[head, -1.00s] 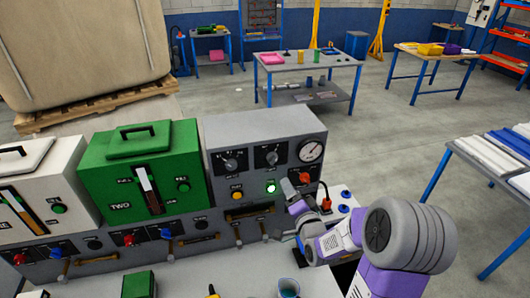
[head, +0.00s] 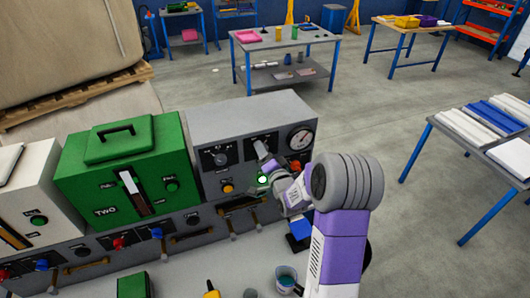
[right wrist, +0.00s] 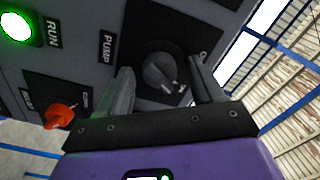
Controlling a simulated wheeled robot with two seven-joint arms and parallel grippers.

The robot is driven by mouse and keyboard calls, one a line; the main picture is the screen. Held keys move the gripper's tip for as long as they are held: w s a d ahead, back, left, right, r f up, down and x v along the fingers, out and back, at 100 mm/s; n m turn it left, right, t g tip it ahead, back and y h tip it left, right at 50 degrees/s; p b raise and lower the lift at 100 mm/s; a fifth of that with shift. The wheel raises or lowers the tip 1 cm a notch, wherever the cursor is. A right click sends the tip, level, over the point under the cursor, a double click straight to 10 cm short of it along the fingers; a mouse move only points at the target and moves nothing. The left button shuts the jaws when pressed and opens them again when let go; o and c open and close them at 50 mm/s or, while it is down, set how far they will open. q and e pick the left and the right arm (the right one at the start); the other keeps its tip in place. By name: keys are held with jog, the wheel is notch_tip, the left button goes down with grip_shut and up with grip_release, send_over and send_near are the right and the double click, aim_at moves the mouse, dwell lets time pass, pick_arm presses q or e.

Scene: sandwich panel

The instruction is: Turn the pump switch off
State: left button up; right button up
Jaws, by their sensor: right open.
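The pump switch (right wrist: 160,72) is a dark round knob on a black plate, with the word PUMP beside it in the right wrist view. A white mark on it points to the lower right there. My right gripper (right wrist: 163,90) is open, its two fingers on either side of the knob in the picture; I cannot tell whether they touch it. In the head view my right gripper (head: 265,157) is at the grey panel (head: 205,118) and hides most of this knob. The RUN lamp (head: 263,180) glows green; it also shows in the right wrist view (right wrist: 16,27). My left gripper is out of view.
A red-orange switch (right wrist: 60,114) sits near my right gripper, below the gauge (head: 301,138). A second black knob (head: 220,158) and a yellow button (head: 227,187) are to the left. The green unit (head: 85,175) stands left of the panel.

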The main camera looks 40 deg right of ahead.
jog(key=shift+c, duration=0.5)
jog(key=c, duration=1)
jog(key=shift+o, duration=0.2)
jog(key=shift+n+b, duration=6)
jog(key=shift+b, duration=1.4)
jog(key=o, duration=1.1)
jog(key=shift+c, duration=0.2)
